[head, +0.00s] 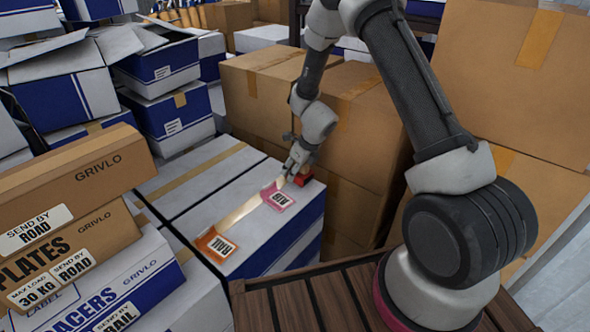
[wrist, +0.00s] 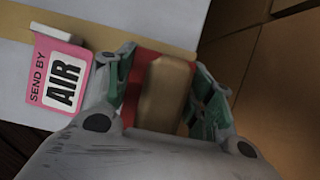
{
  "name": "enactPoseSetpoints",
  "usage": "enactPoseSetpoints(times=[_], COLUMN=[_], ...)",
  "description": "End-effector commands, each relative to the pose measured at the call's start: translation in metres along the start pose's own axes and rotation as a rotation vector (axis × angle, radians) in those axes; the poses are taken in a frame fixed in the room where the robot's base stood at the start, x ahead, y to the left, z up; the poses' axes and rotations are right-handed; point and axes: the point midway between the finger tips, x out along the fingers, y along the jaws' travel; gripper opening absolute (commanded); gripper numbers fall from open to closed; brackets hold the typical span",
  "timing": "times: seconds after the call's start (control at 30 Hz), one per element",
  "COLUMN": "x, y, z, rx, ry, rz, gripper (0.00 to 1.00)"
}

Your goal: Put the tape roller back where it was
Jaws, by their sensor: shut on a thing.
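The tape roller (head: 303,180) shows as a small red piece at the far right end of the white and blue box (head: 214,186) in the head view. In the wrist view the roller (wrist: 165,92) is red with a tan roll of tape, between my fingers. My gripper (head: 292,176) is shut on it, reaching down from above; the fingers (wrist: 163,88) stand on either side of it. The roller is at or just above the box top; I cannot tell if it touches. My fingers and wrist hide part of it.
A pink AIR label (head: 279,197) and an orange RAIL label (head: 216,245) lie on the box top beside a tan tape strip (head: 248,210). Brown cartons (head: 355,150) stand close on the right. Blue and white boxes fill the left. A slatted wooden surface (head: 300,300) is in front.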

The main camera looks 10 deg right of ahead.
Motion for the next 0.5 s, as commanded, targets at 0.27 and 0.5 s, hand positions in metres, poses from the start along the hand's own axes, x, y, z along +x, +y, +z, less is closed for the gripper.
enactPoseSetpoints(times=[0.27,0.5], x=[0.0011,0.0021], y=[-0.0001,0.0000], z=[-0.0004,-0.0010], rx=[0.000,-0.002], ry=[0.000,0.000], rz=[0.000,0.000], gripper=[0.19,0.75])
